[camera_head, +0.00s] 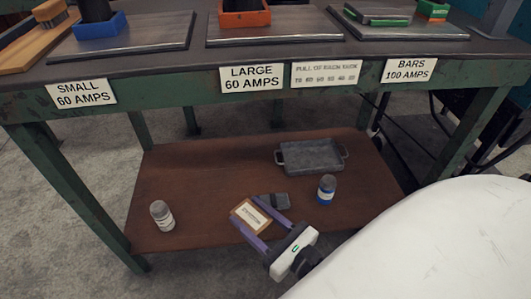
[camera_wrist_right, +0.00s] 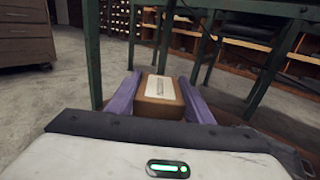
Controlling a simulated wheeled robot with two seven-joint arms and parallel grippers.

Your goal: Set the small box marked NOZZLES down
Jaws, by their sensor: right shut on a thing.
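The small brown box (camera_head: 250,216) has a white label whose print is too small to read. It is between the two purple fingers of my right gripper (camera_head: 251,220), over the lower brown shelf (camera_head: 190,184). I cannot tell if it touches the shelf. In the right wrist view the box (camera_wrist_right: 160,98) lies label up between the fingers (camera_wrist_right: 160,103), which are shut on its sides. My left gripper is not in view.
Green table legs (camera_head: 70,185) frame the shelf. Its left middle is clear.

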